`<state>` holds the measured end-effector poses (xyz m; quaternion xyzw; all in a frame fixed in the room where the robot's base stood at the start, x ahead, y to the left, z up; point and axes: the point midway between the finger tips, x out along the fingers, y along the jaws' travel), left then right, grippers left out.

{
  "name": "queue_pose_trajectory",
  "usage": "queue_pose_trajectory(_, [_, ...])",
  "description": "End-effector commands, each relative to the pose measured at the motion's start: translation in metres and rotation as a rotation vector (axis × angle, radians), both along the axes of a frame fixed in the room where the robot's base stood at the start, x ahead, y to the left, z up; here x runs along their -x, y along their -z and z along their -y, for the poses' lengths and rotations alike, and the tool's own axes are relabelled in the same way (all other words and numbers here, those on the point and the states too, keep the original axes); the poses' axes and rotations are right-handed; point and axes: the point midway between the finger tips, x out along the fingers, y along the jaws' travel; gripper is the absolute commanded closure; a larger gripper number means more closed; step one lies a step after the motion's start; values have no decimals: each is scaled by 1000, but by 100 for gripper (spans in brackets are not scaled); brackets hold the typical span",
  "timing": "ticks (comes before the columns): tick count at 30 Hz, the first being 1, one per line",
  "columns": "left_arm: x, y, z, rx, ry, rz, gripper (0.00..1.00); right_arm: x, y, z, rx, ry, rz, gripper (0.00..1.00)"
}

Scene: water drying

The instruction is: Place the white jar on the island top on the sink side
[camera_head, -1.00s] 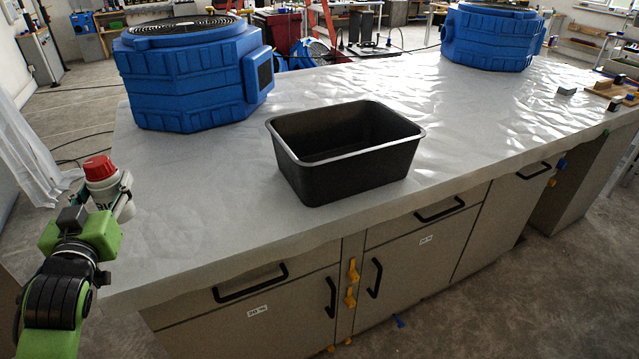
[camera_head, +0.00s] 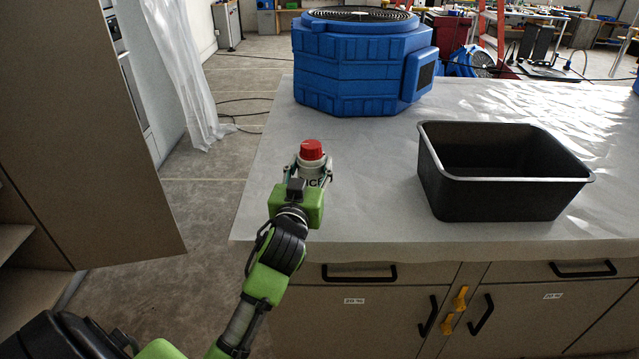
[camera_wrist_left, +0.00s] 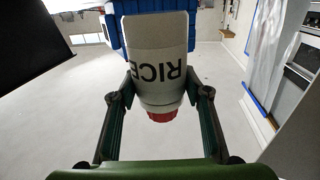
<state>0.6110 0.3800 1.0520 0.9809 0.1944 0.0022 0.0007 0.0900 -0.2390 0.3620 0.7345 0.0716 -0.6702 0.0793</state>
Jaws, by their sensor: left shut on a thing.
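The white jar (camera_head: 312,170) has a red lid and dark lettering; in the left wrist view the jar (camera_wrist_left: 158,60) reads "RICE" upside down. My left gripper (camera_head: 314,180) is shut on the jar's sides, with one finger on each side in the wrist view (camera_wrist_left: 160,97). In the head view the jar is upright in front of the left part of the island top (camera_head: 370,215). I cannot tell whether its base touches the top; the gripper hides it. My right gripper is not in view.
A black open bin (camera_head: 500,200) stands on the island to the right of the jar. A blue air mover (camera_head: 360,70) stands behind it. The covered surface between jar and bin is clear. A cabinet door (camera_head: 85,130) stands at the left, with plastic sheeting (camera_head: 180,70) beyond.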

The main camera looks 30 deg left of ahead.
Motion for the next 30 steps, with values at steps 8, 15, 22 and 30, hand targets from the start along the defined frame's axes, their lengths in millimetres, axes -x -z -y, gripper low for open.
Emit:
queue_pose_trajectory(8, [-10, 20, 15, 0, 1, 3, 89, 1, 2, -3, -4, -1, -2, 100])
queue_pose_trajectory(15, [-10, 49, 16, -2, 1, 3, 89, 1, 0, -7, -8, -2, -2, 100])
queue_pose_trajectory(22, [-10, 50, 16, -2, 1, 5, 89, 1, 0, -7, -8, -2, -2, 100])
queue_pose_trajectory(30, [-10, 54, 15, -1, 0, 1, 39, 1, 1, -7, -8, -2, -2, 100])
